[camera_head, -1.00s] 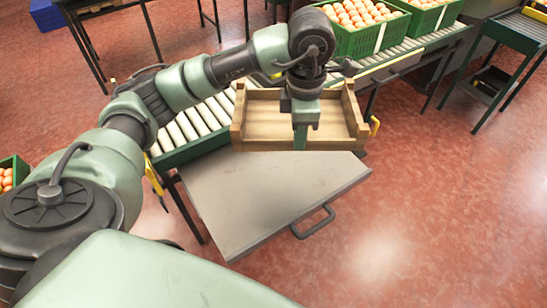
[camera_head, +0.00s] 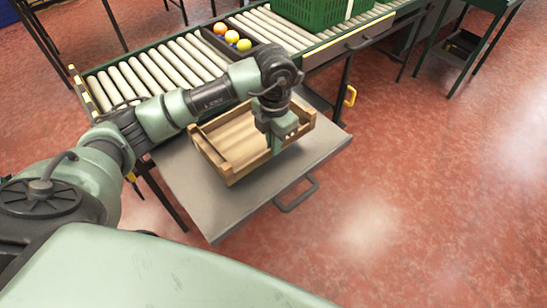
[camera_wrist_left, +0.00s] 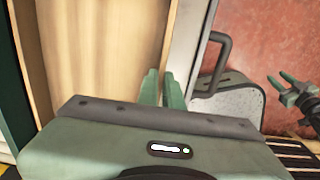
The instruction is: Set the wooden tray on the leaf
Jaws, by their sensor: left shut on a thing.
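The wooden tray (camera_head: 228,170) is an open, shallow wooden box, seen turned at an angle over the leaf. The leaf (camera_head: 235,205) is a grey metal flap with a handle, beside the roller conveyor. I cannot tell whether the tray touches the leaf. My left gripper (camera_head: 281,145) is shut on the tray's right-hand wall. In the left wrist view the left fingers (camera_wrist_left: 163,88) straddle that wall, and the tray's bare floor (camera_wrist_left: 105,50) fills the left. My right gripper (camera_wrist_left: 279,77) shows small at the right edge of that view, fingers apart and empty.
The roller conveyor (camera_head: 185,62) runs behind the leaf, with a green crate (camera_head: 310,12) and a dark divided box of colored balls (camera_head: 232,38) on it. The leaf's handle (camera_head: 297,195) sticks out at its front edge. Red floor lies open to the right.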

